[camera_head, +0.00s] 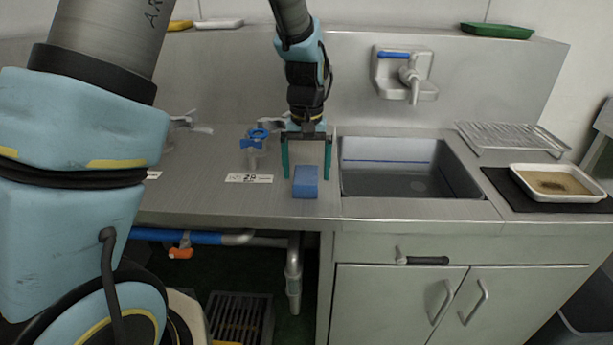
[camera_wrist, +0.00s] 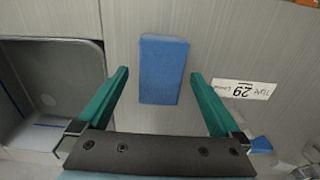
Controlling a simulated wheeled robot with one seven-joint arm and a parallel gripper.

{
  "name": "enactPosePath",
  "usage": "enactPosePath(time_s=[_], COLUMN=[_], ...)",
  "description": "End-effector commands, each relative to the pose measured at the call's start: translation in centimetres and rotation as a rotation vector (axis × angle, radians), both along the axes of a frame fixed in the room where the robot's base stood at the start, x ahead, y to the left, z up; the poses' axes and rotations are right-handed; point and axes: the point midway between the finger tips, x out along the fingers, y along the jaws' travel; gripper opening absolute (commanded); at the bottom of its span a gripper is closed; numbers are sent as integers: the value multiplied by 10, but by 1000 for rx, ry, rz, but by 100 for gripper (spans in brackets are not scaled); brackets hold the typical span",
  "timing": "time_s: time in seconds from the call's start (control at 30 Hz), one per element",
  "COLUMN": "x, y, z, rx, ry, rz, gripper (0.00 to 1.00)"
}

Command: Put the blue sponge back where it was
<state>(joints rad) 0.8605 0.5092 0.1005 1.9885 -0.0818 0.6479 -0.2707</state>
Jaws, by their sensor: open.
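The blue sponge (camera_head: 305,182) lies on the steel counter (camera_head: 215,205), just left of the sink, near the counter's front edge. In the wrist view the blue sponge (camera_wrist: 163,69) lies ahead of my gripper, centred between the lines of the two fingers. My gripper (camera_head: 306,174) points down over the counter behind the sponge. Its two green fingers, also in the wrist view (camera_wrist: 158,77), are wide apart with nothing held. I cannot tell whether the fingertips touch the counter.
The sink basin (camera_head: 405,170) opens right of the sponge. A label marked 29 (camera_head: 249,178) and a blue-handled valve (camera_head: 255,142) are to the left. A wire rack (camera_head: 510,138) and a white tray (camera_head: 556,184) on a black mat stand at the far right.

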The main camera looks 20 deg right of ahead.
Motion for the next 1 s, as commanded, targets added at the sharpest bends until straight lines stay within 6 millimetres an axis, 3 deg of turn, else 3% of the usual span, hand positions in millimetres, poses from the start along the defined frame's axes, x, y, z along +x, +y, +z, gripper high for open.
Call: enactPosePath(time_s=[0.2, 0.4, 0.6, 0.77, 0.87, 0.97, 1.0], x=[1, 1, 0, 0, 5, 15, 18], y=[-1, -1, 0, 1, 14, 52, 74], z=[47, 82, 98, 100, 98, 92, 88], rx=[-5, -3, -1, 0, -3, -13, -18], ry=[-4, -4, -2, -1, -3, -12, -17], rz=[1, 1, 0, 2, 18, 61, 86], gripper=[100, 100, 100, 100, 100, 100, 100])
